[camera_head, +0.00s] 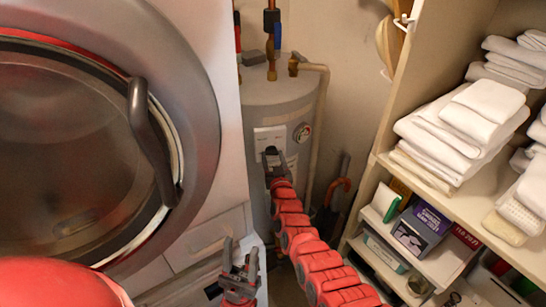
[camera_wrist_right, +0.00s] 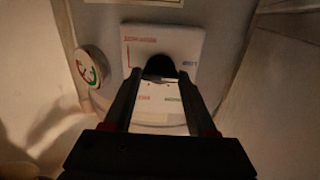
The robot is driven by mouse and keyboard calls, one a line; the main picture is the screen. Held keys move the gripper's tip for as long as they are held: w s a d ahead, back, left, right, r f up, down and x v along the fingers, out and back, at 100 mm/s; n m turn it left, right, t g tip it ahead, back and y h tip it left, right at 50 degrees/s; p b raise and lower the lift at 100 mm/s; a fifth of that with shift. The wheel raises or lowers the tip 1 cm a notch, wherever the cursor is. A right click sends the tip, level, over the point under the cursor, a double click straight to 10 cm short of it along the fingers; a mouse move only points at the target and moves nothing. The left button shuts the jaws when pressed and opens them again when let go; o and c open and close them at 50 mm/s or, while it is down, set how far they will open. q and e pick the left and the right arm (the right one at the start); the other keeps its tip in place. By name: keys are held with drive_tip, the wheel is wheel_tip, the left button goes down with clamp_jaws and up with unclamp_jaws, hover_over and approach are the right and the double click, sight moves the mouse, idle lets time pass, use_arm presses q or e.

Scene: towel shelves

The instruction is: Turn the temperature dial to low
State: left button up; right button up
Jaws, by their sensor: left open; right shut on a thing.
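The grey water heater (camera_head: 262,100) stands in the corner beside the washer. Its white control panel (camera_head: 270,134) also shows in the right wrist view (camera_wrist_right: 184,40), with small red, blue and green print too small to read. The black temperature dial (camera_wrist_right: 159,67) is in the middle of the panel. My right gripper (camera_head: 271,157) reaches the panel and its two fingers are shut on the dial, one on each side (camera_wrist_right: 159,76). The fingers partly cover the dial, so its setting cannot be read. My left gripper (camera_head: 240,272) is open and empty, low in front of the washer.
A round gauge (camera_head: 302,132) sits on the heater beside the panel. The washer's door (camera_head: 150,140) is on the left. Shelves with white towels (camera_head: 470,120) and boxes (camera_head: 425,226) are on the right. Pipes (camera_head: 324,110) run down beside the heater, leaving a narrow gap.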

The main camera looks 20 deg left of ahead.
idle(0.5)
drive_tip(key=o, duration=1.4)
drive_tip(key=shift+c, duration=0.2)
drive_tip(key=shift+s+d+p, duration=0.1)
drive_tip(key=shift+s+p, duration=0.05)
drive_tip(key=shift+p, duration=0.2)
drive_tip(key=p+v, duration=0.2)
drive_tip(key=p, duration=0.1)
drive_tip(key=shift+s+d+r, duration=0.15)
drive_tip(key=shift+s+r, duration=0.1)
drive_tip(key=p+v, duration=0.3)
drive_tip(key=v, duration=1.1)
drive_tip(key=shift+s+f, duration=0.25)
drive_tip(key=shift+f, duration=0.05)
drive_tip(key=shift+d, duration=0.1)
